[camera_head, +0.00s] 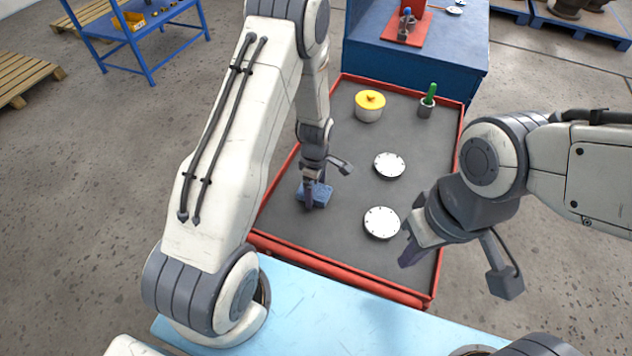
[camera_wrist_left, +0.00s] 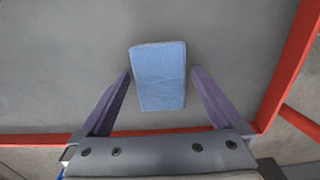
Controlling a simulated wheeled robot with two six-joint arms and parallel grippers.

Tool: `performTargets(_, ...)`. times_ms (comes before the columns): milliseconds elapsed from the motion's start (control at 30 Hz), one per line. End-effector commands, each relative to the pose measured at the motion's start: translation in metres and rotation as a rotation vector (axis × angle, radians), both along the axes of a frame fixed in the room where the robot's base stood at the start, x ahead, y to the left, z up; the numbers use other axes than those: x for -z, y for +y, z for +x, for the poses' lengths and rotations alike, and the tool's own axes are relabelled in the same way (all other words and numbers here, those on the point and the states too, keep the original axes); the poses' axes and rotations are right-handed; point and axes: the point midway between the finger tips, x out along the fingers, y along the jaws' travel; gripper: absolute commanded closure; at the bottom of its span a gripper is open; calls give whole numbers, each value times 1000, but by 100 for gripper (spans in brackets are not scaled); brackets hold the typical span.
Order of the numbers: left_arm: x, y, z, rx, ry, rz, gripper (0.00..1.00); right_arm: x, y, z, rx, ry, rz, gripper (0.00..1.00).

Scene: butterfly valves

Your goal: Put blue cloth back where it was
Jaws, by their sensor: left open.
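The blue cloth (camera_head: 325,192) is a small folded rectangle lying on the grey surface of the red-rimmed tray table, near its left front corner. In the left wrist view the cloth (camera_wrist_left: 158,88) lies between the two spread fingers of my left gripper (camera_wrist_left: 159,72), with a gap on each side. In the head view my left gripper (camera_head: 309,196) is low over the cloth and hides part of it. My right gripper (camera_head: 408,252) hangs over the front right part of the tray; whether its fingers are apart cannot be seen.
Two white round discs (camera_head: 389,165) (camera_head: 381,222) lie right of the cloth. A yellow-lidded pot (camera_head: 369,106) and a grey cup with a green handle (camera_head: 427,104) stand at the back. The red rim (camera_head: 340,272) borders the tray. A blue cabinet (camera_head: 418,60) stands behind.

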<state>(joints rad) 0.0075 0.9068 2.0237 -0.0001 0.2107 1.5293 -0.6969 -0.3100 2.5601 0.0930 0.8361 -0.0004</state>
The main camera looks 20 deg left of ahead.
Motion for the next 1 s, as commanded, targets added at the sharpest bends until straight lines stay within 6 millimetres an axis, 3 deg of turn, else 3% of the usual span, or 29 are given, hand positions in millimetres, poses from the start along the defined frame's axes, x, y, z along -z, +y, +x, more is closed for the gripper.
performTargets(167,-20,0,1,0,-5,0,0,4,0,0,0,0,0,100)
performTargets(600,-104,0,1,0,-5,0,0,16,0,0,0,0,0,100)
performTargets(767,-119,-1,0,6,-2,0,0,17,0,0,0,0,0,100)
performTargets(867,-133,-14,-6,99,-6,-2,0,17,0,0,0,0,0,100)
performTargets(1000,-173,-62,-39,494,-24,-11,0,17,0,0,0,0,0,100)
